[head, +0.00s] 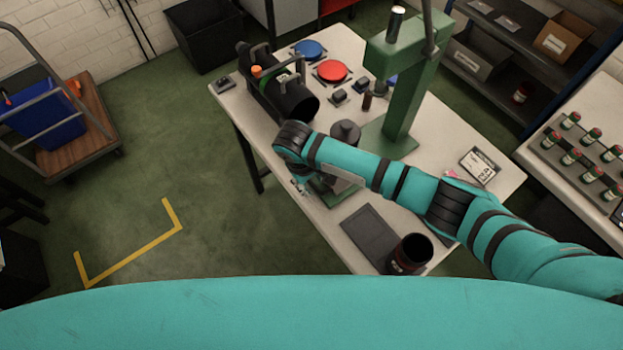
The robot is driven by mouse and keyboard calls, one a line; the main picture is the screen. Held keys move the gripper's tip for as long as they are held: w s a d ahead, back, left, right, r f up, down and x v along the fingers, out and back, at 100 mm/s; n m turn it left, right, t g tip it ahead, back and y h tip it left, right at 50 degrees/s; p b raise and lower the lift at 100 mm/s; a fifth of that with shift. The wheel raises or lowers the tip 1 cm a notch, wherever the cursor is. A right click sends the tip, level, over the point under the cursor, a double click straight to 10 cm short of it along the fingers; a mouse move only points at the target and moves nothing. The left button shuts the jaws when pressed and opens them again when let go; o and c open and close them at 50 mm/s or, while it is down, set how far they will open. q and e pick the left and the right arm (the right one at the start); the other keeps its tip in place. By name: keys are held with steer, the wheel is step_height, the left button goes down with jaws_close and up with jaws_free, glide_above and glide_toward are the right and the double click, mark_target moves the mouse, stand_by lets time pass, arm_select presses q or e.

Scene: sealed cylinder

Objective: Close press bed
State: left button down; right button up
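The green press (405,85) stands on the white table, with its column upright and its lever rising toward the top edge. A green bed part (338,192) shows at the table's left front edge, partly hidden under my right arm. A grey round piece (345,132) shows behind the arm, in front of the press column. My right arm reaches in from the right across the table. My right gripper (299,187) points down beside the bed part. It is small and mostly hidden by the wrist, so its opening and any contact cannot be told. My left gripper is out of view.
A black cylinder (290,100) lies in a holder at the table's back left. Blue (310,48) and red (332,71) discs lie behind. A dark cup (410,254) stands near a grey mat (369,235) in front.

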steer(key=shift+f, duration=0.15)
jaws_close()
stand_by(0.4)
